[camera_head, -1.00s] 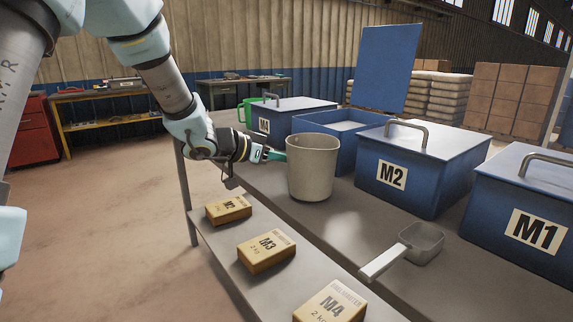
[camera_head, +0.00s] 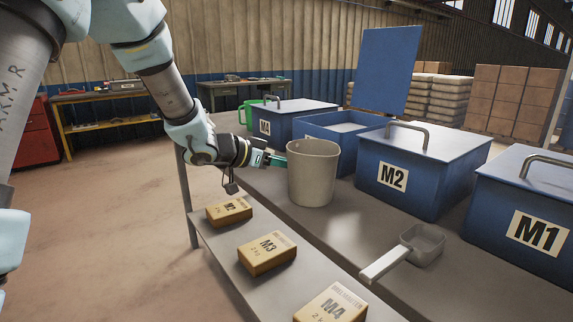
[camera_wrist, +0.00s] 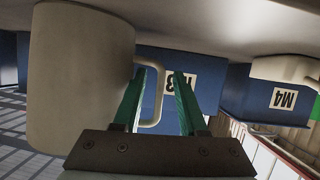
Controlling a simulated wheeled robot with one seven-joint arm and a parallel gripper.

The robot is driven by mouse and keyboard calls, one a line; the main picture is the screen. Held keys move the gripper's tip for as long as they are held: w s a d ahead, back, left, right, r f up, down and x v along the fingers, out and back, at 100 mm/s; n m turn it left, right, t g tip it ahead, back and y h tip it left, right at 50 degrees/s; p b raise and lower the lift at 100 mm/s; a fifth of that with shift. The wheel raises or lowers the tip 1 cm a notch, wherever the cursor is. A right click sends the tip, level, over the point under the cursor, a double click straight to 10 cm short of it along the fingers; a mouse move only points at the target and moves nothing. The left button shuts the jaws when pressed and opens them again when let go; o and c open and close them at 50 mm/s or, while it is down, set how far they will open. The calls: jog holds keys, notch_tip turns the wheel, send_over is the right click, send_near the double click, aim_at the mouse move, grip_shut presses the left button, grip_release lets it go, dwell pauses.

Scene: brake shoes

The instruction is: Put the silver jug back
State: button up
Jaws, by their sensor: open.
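The pale silver-grey jug (camera_head: 313,175) stands upright on the grey table, left of the blue M2 box. It fills the left of the wrist view (camera_wrist: 80,75), which shows the scene upside down. My gripper (camera_head: 279,162) is at the jug's left side in the head view. In the wrist view my gripper (camera_wrist: 159,76) is open, with its green fingers on either side of the jug's handle (camera_wrist: 157,98). The head view does not show the handle clearly.
Blue boxes M2 (camera_head: 425,170), M1 (camera_head: 530,215) and M4 (camera_head: 290,116) line the table's back. An open blue box (camera_head: 335,140) stands close behind the jug. A scoop (camera_head: 424,243) lies in front. Yellow cartons (camera_head: 266,254) sit on the lower shelf. A green jug (camera_head: 246,112) stands beyond.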

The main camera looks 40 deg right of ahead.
jog(key=v, duration=1.2)
jog(key=w+a+f+n+t+y, duration=0.25)
jog(key=w+a+n+t, duration=0.3)
jog(key=w+a, duration=0.4)
jog(key=w+a+f+n+t+y, duration=0.1)
jog(key=w+a+n+t+y, duration=0.15)
jog(key=a, duration=0.45)
jog(key=w+a+f+n+t+y, duration=0.1)
jog(key=w+a+f+n+y, duration=0.15)
jog(key=a, duration=0.45)
jog(key=s+a+f+n+g+y, duration=0.1)
jog(key=s+a+f+n+y, duration=0.15)
jog(key=a, duration=0.35)
jog(key=s+a+f+n+g+y, duration=0.1)
jog(key=s+a+y, duration=0.25)
jog(key=a, duration=0.25)
jog(key=s+a+f+n+g, duration=0.2)
jog(key=s+a+n+g, duration=0.1)
jog(key=s, duration=0.6)
jog(key=shift+s+a+f+g, duration=0.2)
jog(key=shift+s+a+g, duration=0.15)
jog(key=shift+a+g, duration=0.3)
